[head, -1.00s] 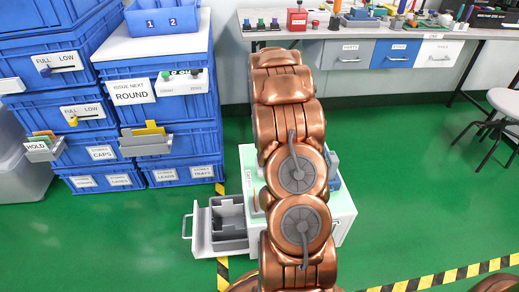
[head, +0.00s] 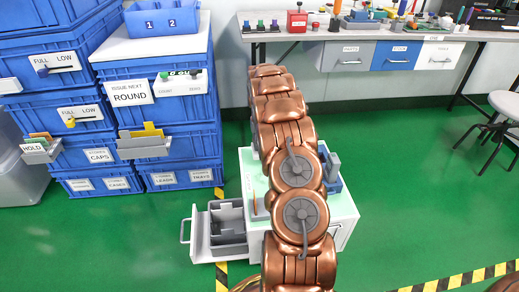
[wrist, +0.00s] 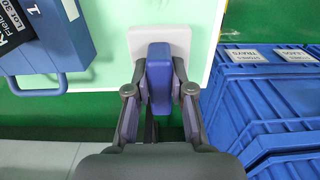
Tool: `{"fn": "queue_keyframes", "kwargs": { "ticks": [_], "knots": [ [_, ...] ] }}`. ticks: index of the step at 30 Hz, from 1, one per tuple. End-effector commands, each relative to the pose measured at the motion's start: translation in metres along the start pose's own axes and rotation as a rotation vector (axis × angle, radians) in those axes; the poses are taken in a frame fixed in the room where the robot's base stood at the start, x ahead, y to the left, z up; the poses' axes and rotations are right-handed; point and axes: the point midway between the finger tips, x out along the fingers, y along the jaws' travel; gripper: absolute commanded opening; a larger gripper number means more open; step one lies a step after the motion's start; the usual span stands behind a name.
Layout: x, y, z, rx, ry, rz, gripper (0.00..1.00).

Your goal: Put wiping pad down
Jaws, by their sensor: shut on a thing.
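The wiping pad has a blue block handle (wrist: 160,62) on a pale grey-white pad plate (wrist: 182,38) in the wrist view. My gripper (wrist: 160,86) is shut on the handle, with one finger on each side. In the head view, my arm hides the gripper and pad.
A blue case with a handle (wrist: 68,55) lies left of the pad. Blue crates (wrist: 265,95) stand close on the right. In the head view, the white cabinet (head: 343,210) has an open drawer (head: 197,248). A workbench (head: 470,32) runs along the back.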

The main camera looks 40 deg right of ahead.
Motion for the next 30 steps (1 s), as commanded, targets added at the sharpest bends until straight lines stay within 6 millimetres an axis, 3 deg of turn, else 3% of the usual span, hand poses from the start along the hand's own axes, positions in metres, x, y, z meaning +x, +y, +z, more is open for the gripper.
{"fn": "queue_keyframes", "kwargs": {
  "ticks": [6, 16, 22, 30],
  "knots": [
    [0.003, -0.001, -0.015, 0.0, -0.002, 0.0, 0.0],
    [0.004, -0.001, -0.023, 0.0, 0.0, 0.0, 0.0],
    [0.035, 0.0, -0.022, 0.001, -0.002, -0.001, 0.0],
    [0.037, -0.001, -0.022, 0.0, -0.001, -0.001, 0.0]
  ]
}}
